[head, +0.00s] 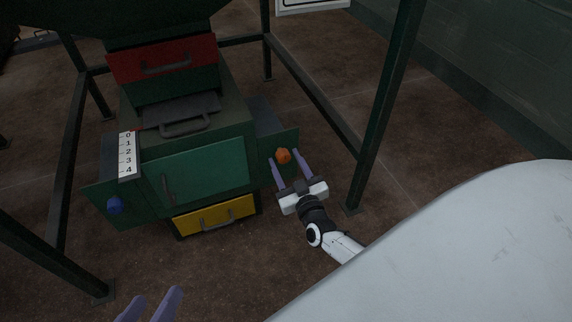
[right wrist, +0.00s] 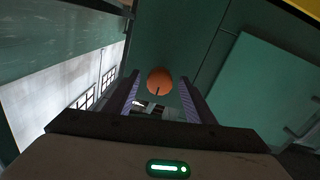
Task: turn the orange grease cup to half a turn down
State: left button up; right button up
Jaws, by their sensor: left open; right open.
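The orange grease cup (head: 283,156) sits on the right side plate of the green machine. In the right wrist view the orange grease cup (right wrist: 160,81) is a round knob with a dark line running down from its middle. My right gripper (head: 284,157) is open, with its fingers pointing at the cup, one on each side. In the right wrist view my right gripper (right wrist: 158,85) frames the cup between its fingertips; I cannot tell whether they touch it. My left gripper (head: 150,303) is open at the bottom edge of the head view, with only its fingertips showing, far from the cup.
A blue knob (head: 115,205) is on the left side plate. A white 0-to-4 scale (head: 127,154), a red panel (head: 162,62), a green door (head: 200,172) and a yellow drawer (head: 215,215) are on the machine. Dark frame posts (head: 385,110) stand around it. Floor to the right is clear.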

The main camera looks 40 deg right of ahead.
jog(key=shift+w, duration=0.1)
jog(key=c, duration=1.1)
